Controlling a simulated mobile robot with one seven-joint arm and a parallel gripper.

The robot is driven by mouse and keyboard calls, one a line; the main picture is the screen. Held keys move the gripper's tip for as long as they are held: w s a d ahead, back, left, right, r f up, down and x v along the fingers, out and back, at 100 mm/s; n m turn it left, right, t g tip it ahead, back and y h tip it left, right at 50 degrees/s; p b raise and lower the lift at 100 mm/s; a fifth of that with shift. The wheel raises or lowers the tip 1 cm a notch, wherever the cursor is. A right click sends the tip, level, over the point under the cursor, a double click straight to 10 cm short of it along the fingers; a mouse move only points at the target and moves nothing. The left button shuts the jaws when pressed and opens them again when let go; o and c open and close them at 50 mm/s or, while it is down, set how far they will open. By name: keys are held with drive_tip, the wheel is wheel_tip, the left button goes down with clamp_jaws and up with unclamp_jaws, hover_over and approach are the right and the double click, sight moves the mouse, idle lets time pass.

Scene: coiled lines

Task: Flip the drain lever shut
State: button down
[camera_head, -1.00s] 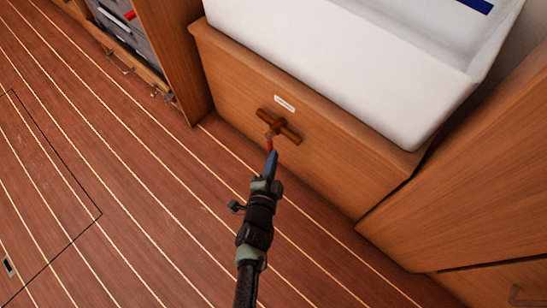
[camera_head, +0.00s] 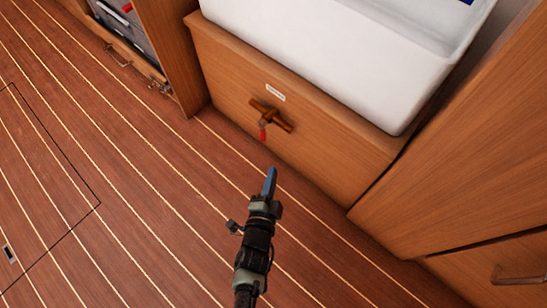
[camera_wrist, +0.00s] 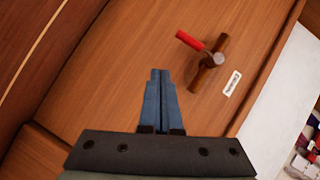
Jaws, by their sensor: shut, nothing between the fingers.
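The drain lever (camera_head: 263,130) is a short red handle on a brown pipe valve (camera_head: 279,121) fixed to the wooden cabinet front below the white sink. In the head view it hangs downward. In the wrist view the red lever (camera_wrist: 189,41) sticks out to the upper left, crosswise to the brown pipe (camera_wrist: 204,77), from a round grey hub. My gripper (camera_head: 271,172) is shut and empty, with its blue fingers below the lever and apart from it. The wrist view shows the closed fingertips (camera_wrist: 159,75) left of and below the valve.
A small white label (camera_head: 275,95) sits above the valve. The white sink (camera_head: 320,50) overhangs the cabinet (camera_head: 225,80). Wooden cabinetry (camera_head: 450,170) stands close on the right. The striped plank floor (camera_head: 130,180) is clear on the left.

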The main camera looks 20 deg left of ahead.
drive_tip(key=s, duration=0.2)
drive_tip(key=s+d+p, duration=0.1)
drive_tip(key=s, duration=0.1)
drive_tip(key=shift+s+d, duration=0.1)
drive_tip(key=shift+s, duration=0.15)
idle(0.3)
